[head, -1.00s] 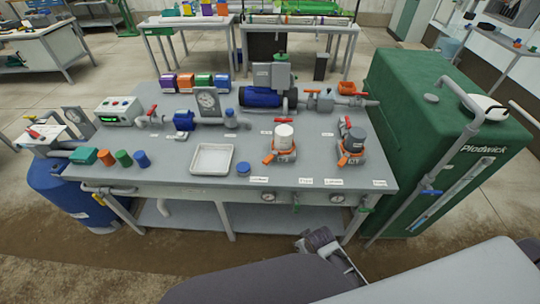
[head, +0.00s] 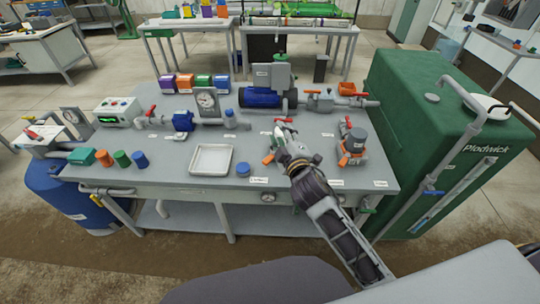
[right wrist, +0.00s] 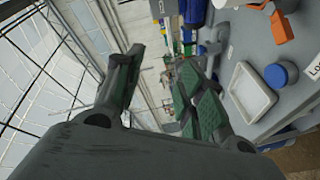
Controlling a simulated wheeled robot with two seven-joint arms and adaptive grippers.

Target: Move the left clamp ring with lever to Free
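The left clamp ring is mostly hidden behind my right gripper and forearm in the head view. Its orange lever (head: 268,158) shows at the left of the gripper, pointing left and toward the front. An orange part, apparently this lever, shows at the upper right of the right wrist view (right wrist: 282,27). The housing's white cap is largely covered. My right gripper (head: 283,133) is over or beside that housing; contact cannot be told. Its fingers stand apart with nothing between them in the right wrist view (right wrist: 165,75). My left gripper is not in view.
The right housing (head: 355,137) with its orange clamp (head: 350,157) stands close to the right. A white tray (head: 211,160) and blue cap (head: 242,169) lie left on the bench (head: 185,178). Pump and pipes stand behind; a green tank (head: 410,110) is at the right.

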